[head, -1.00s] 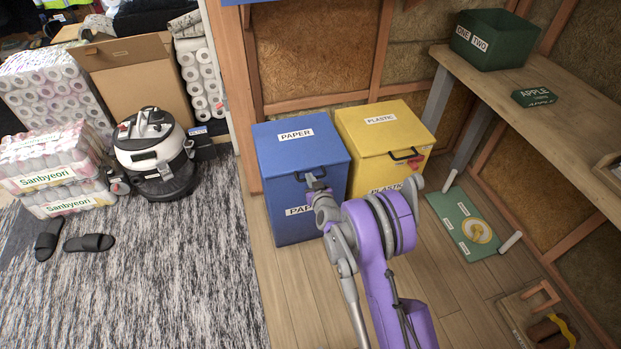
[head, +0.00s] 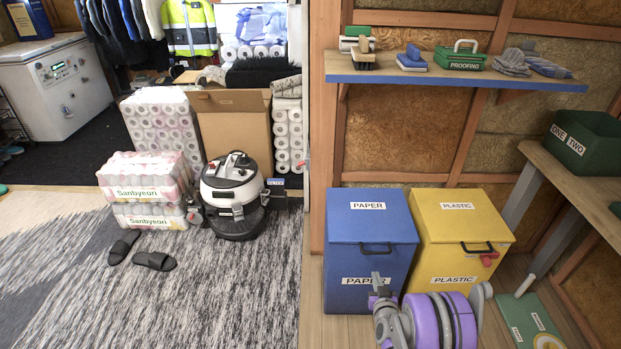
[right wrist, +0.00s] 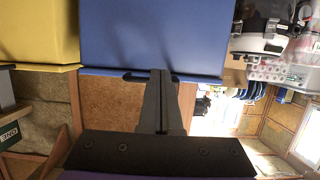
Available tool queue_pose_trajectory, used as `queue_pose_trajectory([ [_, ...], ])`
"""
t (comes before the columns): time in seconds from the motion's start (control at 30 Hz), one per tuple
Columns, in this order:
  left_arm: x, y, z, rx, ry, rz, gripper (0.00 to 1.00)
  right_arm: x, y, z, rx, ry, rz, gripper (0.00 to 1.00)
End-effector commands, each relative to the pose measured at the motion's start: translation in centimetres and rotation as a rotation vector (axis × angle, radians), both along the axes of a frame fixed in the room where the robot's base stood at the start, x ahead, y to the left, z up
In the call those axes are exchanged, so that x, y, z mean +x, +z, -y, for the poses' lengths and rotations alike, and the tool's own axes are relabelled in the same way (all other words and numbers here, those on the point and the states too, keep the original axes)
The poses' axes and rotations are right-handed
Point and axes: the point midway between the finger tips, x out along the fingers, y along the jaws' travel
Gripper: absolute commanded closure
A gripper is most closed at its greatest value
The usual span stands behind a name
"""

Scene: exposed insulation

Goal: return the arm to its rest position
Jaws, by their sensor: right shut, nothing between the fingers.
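My right arm's purple and grey links (head: 440,320) come in at the bottom of the head view. My right gripper (head: 376,279) shows small in front of the blue PAPER bin (head: 365,225). In the right wrist view its dark fingers (right wrist: 163,76) are together, with nothing between them. Behind them that view shows the blue bin (right wrist: 150,35) with its dark handle, upside down. Whether the fingertips touch the bin I cannot tell. My left arm and gripper are not in view.
A yellow PLASTIC bin (head: 460,225) stands right of the blue one. A shelf with a blue edge (head: 450,80) hangs above. A wooden bench (head: 572,185) stands at the right.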

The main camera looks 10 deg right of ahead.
Motion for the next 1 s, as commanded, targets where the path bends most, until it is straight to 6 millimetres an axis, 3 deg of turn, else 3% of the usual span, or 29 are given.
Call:
queue_pose_trajectory([
  [0.17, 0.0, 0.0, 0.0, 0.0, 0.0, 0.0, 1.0, 0.1, 1.0, -0.6, 0.006, 0.011, -0.017, 1.0],
  [0.33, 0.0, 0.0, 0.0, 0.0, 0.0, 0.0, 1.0, -0.3, 4.7, -3.4, 0.033, 0.06, -0.103, 1.0],
  [0.47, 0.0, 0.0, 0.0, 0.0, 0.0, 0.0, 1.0, -1.9, 8.1, -6.3, 0.057, 0.107, -0.199, 1.0],
  [0.57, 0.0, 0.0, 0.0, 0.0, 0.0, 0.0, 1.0, -3.9, 10.5, -8.4, 0.073, 0.138, -0.275, 1.0],
  [0.77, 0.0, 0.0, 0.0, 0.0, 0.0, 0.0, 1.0, -9.7, 14.3, -11.9, 0.098, 0.184, -0.428, 1.0],
  [1.0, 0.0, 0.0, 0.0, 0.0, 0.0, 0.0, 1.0, -19.0, 17.0, -15.0, 0.111, 0.219, -0.616, 1.0],
])
